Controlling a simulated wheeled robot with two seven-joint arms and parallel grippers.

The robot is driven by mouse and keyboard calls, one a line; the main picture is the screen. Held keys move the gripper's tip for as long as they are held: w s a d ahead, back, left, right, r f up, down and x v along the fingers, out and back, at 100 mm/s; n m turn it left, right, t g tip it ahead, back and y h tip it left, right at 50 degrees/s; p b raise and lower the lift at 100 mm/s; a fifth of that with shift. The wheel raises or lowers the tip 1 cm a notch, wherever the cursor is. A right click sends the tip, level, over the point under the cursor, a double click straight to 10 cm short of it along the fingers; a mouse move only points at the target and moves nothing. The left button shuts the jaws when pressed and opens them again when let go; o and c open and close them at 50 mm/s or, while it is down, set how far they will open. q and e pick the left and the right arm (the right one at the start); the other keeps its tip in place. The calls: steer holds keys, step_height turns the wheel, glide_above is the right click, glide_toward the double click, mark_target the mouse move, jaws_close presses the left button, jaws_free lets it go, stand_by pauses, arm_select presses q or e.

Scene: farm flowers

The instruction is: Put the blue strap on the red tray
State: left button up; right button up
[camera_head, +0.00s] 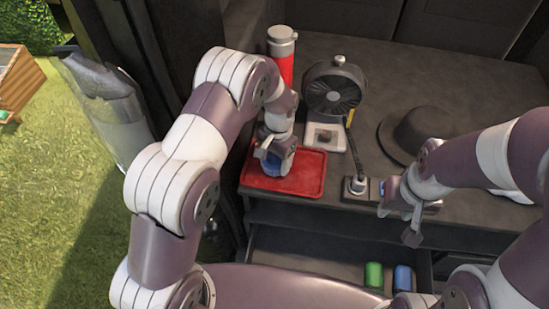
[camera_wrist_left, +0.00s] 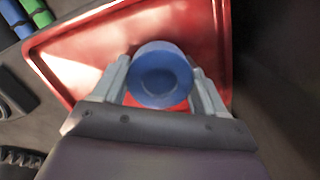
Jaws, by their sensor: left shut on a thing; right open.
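The blue strap is a rolled, round blue piece (camera_wrist_left: 160,57) between the fingers of my left gripper (camera_wrist_left: 160,82) in the left wrist view. In the head view, my left gripper (camera_head: 274,152) is shut on the blue strap (camera_head: 278,166), over the left part of the red tray (camera_head: 305,186). The red tray also fills much of the left wrist view (camera_wrist_left: 75,60). I cannot tell whether the strap touches the tray. My right gripper (camera_head: 398,224) is open and empty, near the counter's front edge.
A red and white bottle (camera_head: 282,60) and a dark fan (camera_head: 334,90) stand behind the tray. A dark hat (camera_head: 417,132) lies to the right. An open drawer below holds a green roll (camera_head: 373,274) and another blue roll (camera_head: 403,278). The tray's right part is clear.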

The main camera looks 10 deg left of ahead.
arm_select(q)
steer(key=o, duration=1.2)
steer(key=shift+f, duration=0.1)
steer(key=r, duration=0.4)
steer(key=w+r+p, duration=0.1)
steer(key=r, duration=0.3)
steer(key=r+p, duration=0.1)
steer(key=r, duration=0.3)
steer(key=shift+w+d+r, duration=0.15)
steer(key=shift+d, duration=0.2)
